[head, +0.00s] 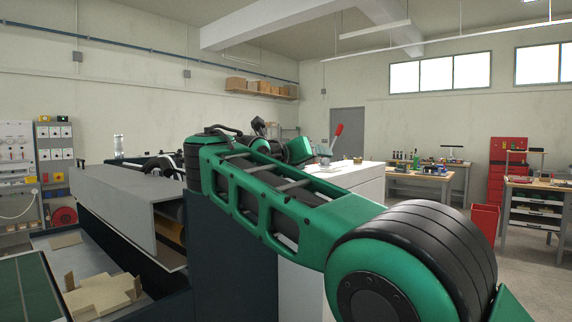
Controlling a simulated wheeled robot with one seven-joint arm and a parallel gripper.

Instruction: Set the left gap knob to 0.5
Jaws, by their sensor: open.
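The left gap knob cannot be made out in the head view. The machine (130,187), with a long grey cover over a dark body, stands at the left and centre. My green and black arm (290,200) crosses the picture in front of it and hides part of it. No gripper fingers can be made out; the far end of my arm is behind its nearer links.
A tray (47,242) with tan box pieces (103,293) lies at lower left. A white cabinet (358,178) and a red-handled device (336,135) stand beyond my arm. Workbenches (427,178) and a red bin (485,222) are at right, with open floor between.

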